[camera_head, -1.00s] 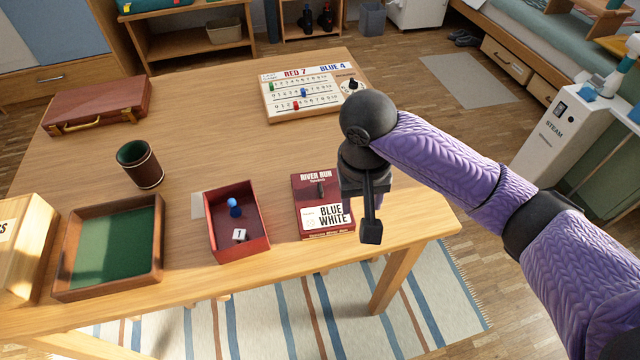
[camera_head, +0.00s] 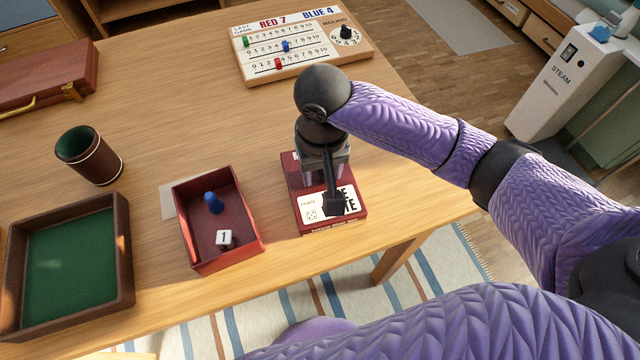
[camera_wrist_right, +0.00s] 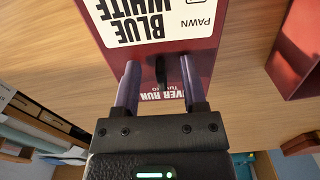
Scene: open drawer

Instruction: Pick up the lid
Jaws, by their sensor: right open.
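The dark red lid (camera_head: 350,204) with a white "BLUE WHITE" label lies flat on the table, right of the open red box. It fills the top of the right wrist view (camera_wrist_right: 150,22), where a small dark upright knob (camera_wrist_right: 160,72) shows on it. My right gripper (camera_head: 332,203) is over the lid and hides part of it. In the wrist view its two fingers (camera_wrist_right: 160,82) are apart, one on each side of the knob. I cannot tell whether they touch it. My left gripper is not in view.
The open red box (camera_head: 257,250) holds a blue pawn (camera_head: 212,202) and a white cube marked 1 (camera_head: 224,238). A green-lined tray (camera_head: 123,250), a dark cup (camera_head: 88,155) and a scoreboard (camera_head: 300,45) stand around. The table's front edge is close to the lid.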

